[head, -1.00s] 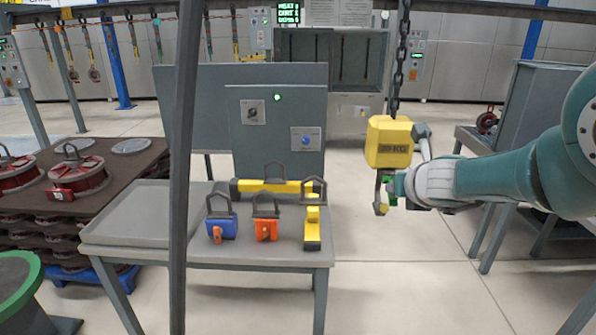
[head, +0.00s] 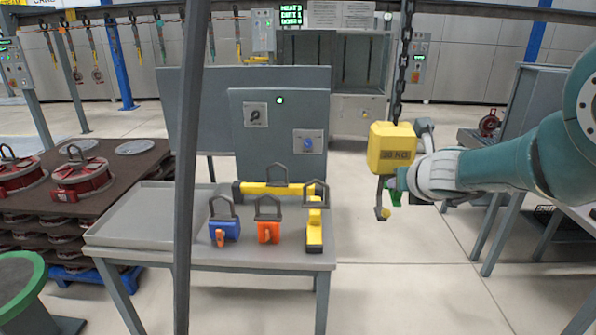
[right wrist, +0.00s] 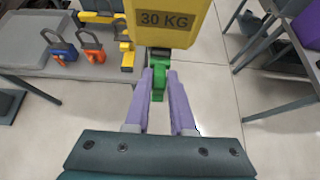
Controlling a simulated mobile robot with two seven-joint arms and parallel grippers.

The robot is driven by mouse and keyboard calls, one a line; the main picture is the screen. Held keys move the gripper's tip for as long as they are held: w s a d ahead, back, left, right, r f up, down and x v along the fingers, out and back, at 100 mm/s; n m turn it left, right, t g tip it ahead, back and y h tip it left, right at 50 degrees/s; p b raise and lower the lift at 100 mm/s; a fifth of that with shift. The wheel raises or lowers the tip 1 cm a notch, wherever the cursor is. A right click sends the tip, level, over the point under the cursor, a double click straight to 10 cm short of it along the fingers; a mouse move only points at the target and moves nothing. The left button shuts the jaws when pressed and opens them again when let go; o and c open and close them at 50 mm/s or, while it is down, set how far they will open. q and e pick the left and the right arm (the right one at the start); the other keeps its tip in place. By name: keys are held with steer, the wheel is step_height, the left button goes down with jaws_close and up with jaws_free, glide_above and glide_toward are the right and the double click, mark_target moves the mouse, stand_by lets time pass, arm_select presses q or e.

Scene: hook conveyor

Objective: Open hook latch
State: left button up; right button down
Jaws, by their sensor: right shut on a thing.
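A yellow hook block (head: 391,148) hangs from a dark chain (head: 402,70) right of the table. A grey hook (head: 381,195) hangs under it. A green latch (head: 393,190) sits at the hook's opening. In the right wrist view the block (right wrist: 165,22) reads "30 KG" and the green latch (right wrist: 158,85) is below it. My right gripper (right wrist: 159,78) has its purple fingers on both sides of the latch, shut on it. In the head view my right gripper (head: 400,187) reaches the hook from the right, and its fingertips are mostly hidden. My left gripper is out of view.
A grey table (head: 270,258) holds a blue shackled piece (head: 225,230), an orange one (head: 268,232) and yellow ones (head: 315,235). A dark post (head: 190,150) stands in front. A red-and-black stack (head: 80,178) is at left. The floor below the hook is clear.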

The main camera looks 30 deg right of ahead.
steer(key=shift+w+r, duration=0.15)
steer(key=shift+r, duration=0.1)
steer(key=shift+w+d+r, duration=0.25)
steer(key=shift+w+r, duration=0.15)
steer(key=shift+r, duration=0.35)
steer(key=c, duration=1)
jaws_free()
steer(key=shift+o, duration=1.4)
steer(key=shift+f, duration=0.1)
steer(key=shift+s, duration=0.1)
